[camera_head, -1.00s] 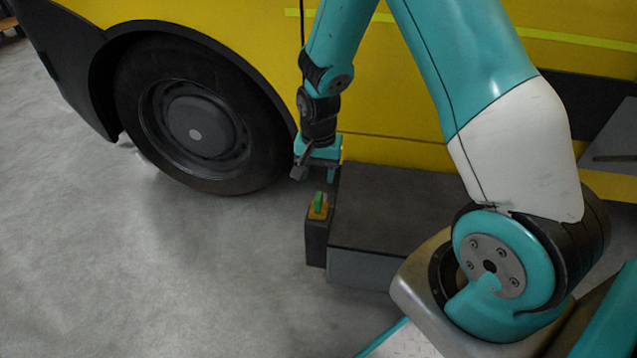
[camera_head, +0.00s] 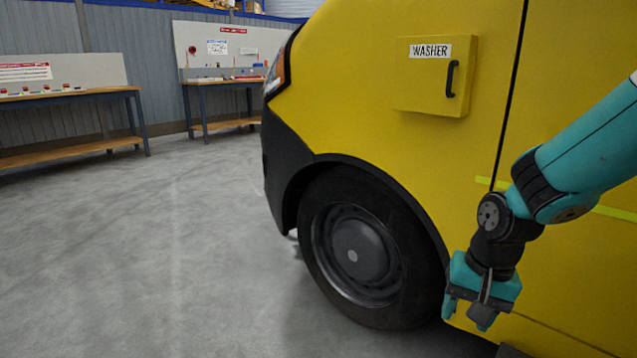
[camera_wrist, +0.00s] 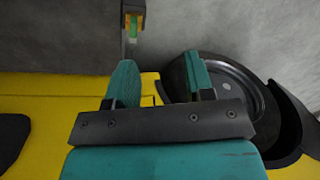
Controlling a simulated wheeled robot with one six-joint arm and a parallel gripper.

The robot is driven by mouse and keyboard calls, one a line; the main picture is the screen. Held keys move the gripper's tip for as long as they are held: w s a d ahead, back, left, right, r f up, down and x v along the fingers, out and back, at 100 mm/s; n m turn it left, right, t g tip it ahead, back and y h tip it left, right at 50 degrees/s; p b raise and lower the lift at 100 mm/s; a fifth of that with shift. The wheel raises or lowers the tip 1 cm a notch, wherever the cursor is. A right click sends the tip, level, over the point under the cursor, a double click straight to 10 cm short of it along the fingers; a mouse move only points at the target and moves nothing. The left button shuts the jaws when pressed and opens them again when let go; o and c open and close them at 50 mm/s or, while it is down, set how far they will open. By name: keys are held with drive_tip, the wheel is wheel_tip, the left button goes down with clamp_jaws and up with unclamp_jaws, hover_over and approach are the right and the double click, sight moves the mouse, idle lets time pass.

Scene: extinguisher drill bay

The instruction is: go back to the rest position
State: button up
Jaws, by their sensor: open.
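My gripper (camera_head: 468,309) hangs at the lower right of the head view, pointing down, in front of the yellow van's side and just right of its front wheel. In the wrist view my gripper (camera_wrist: 160,78) shows two teal fingers apart with nothing between them. The black holder with a green and orange piece (camera_wrist: 132,24) shows beyond the fingers at the top of the wrist view, apart from them. In the head view that holder is out of the picture.
The yellow van (camera_head: 400,160) stands close beside my arm, with its front wheel (camera_head: 362,255) and a closed washer flap (camera_head: 434,75). Two workbenches (camera_head: 70,97) and (camera_head: 218,82) stand along the back wall. Grey floor (camera_head: 140,250) is clear at left.

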drive_tip(key=s+a+r+n+y+p, duration=0.1)
drive_tip(key=s+a+r+n, duration=0.5)
drive_tip(key=s, duration=0.3)
drive_tip(key=s+a+r+n+y+p, duration=0.15)
drive_tip(key=s+a+r+n, duration=0.25)
drive_tip(key=s+r+n, duration=0.4)
wheel_tip(320, 180, up, 29)
drive_tip(key=s+m+p, duration=0.1)
drive_tip(key=m+p, duration=0.1)
drive_tip(key=p, duration=2.6)
drive_tip(key=shift+f, duration=0.2)
